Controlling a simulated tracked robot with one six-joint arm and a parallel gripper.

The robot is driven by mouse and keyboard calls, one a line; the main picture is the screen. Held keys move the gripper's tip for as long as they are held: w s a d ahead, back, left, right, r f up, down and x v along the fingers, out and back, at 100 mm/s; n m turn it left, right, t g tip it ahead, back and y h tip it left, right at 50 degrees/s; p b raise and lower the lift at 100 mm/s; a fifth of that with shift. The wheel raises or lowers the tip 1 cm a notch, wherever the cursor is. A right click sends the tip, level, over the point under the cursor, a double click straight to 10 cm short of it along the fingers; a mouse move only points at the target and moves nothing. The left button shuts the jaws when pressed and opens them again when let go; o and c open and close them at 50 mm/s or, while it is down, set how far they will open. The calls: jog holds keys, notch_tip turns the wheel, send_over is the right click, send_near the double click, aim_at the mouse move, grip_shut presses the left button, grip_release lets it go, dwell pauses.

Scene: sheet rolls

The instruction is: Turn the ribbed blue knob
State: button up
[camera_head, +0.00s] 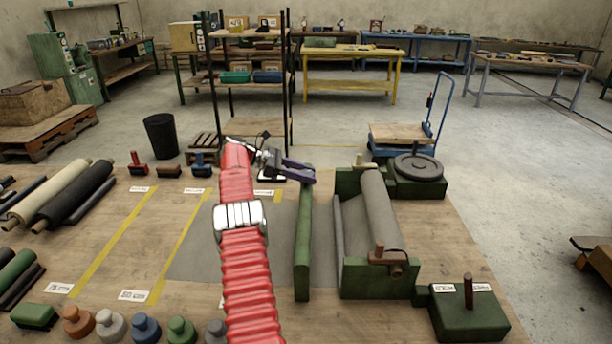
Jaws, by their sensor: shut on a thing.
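My gripper (301,175) is at the far end of my red ribbed arm, low over the grey sheet area, by the far end of a long green bar (303,243). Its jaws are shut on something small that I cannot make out. No ribbed blue knob shows clearly there. A round blue piece with a knob-like top (145,327) stands in the front row, apart from my gripper; I cannot tell whether it is ribbed. Another blue piece (201,165) stands at the bench's far edge, left of my gripper.
A grey roll (383,215) lies in a green stand with a brown crank (392,258), right of the bar. A green block with an upright brown pin (468,310) is at front right. Dark rolls (78,195) lie at left. Yellow strips cross the bench.

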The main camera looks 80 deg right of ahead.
jog(key=shift+s+f, duration=0.1)
jog(key=o, duration=1)
jog(key=shift+o, duration=0.2)
